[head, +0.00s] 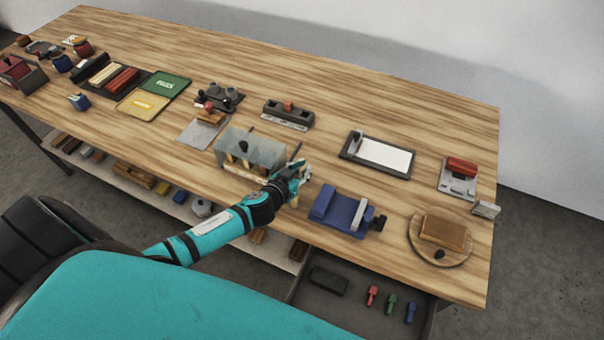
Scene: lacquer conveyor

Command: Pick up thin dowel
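My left gripper (302,171) reaches over the wooden table from the lower left. It is at the right end of a grey, box-like rack (252,148) with wooden pegs showing in its front. A thin dark upright stick (296,151) stands just behind the gripper; I cannot tell whether it is the thin dowel or whether the fingers touch it. A small pale wooden piece shows just below the gripper, partly hidden by it. The fingers are too small to read as open or shut. My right gripper is not in view.
A blue fixture (341,213) stands close to the right of the gripper. A framed white pad (377,155) and a round board (440,238) with a brown block lie further right. Below the table front is an open drawer (345,300) with coloured pieces. The table's back strip is clear.

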